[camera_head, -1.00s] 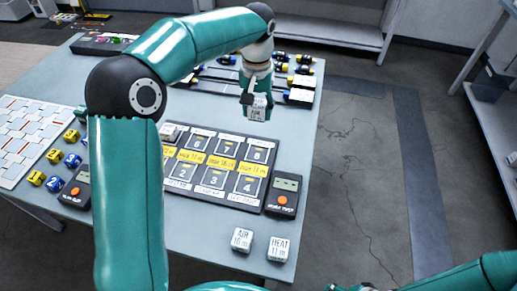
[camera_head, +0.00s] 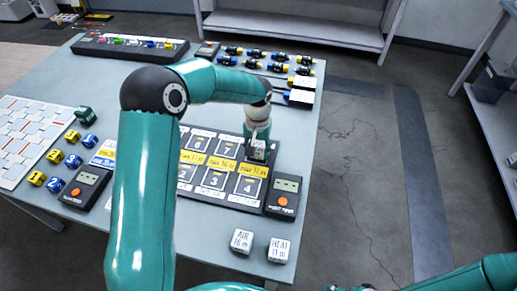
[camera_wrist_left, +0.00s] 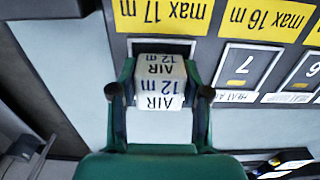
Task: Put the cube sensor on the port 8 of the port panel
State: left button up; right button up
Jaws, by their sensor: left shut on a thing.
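My left gripper (camera_head: 258,147) is shut on a white cube sensor (camera_wrist_left: 160,84) marked AIR 12 m. It holds the cube at the back right corner of the dark port panel (camera_head: 231,185). In the left wrist view my left gripper (camera_wrist_left: 161,94) has one finger on each side of the cube. Port 8 is mostly hidden under the cube; port 7 (camera_wrist_left: 245,68) shows beside it, empty. I cannot tell whether the cube touches the panel. My right gripper is not in view.
Two white cubes, AIR 16 m (camera_head: 241,241) and HEAT 11 m (camera_head: 279,249), stand at the front edge. Handheld testers (camera_head: 284,194) (camera_head: 86,186) flank the panel. Blue and yellow cubes (camera_head: 73,160) lie at left, and several dark connectors (camera_head: 252,64) at the back.

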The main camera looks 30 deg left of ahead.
aim_at(257, 148)
pick_arm(q)
jog(key=shift+f, duration=0.2)
jog(key=o, duration=1.1)
jog(key=shift+r, duration=0.1)
jog(key=shift+o, duration=0.2)
jog(key=shift+r, duration=0.1)
notch_tip(257, 148, up, 12)
